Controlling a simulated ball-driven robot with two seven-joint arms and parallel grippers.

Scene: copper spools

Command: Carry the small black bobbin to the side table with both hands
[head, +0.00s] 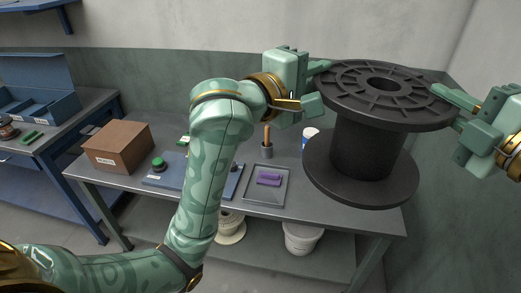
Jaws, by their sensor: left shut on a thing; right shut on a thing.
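The black bobbin (365,147) is upright at the right of the head view, with a ribbed round top flange and a wide lower flange. It overlaps the right end of a grey table (140,177) in the picture; I cannot tell whether it touches the table. My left gripper (322,83) is shut on the left edge of the top flange. My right gripper (447,108) is shut on the right edge of the same flange. My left arm hides part of the table's middle.
A brown box (118,147), a blue mat (163,179) with a green button (158,163), and a tray (270,197) with purple pieces stand on the table. A white bucket (302,239) is below. Another bench (60,125) with a blue bin (35,100) is at the left.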

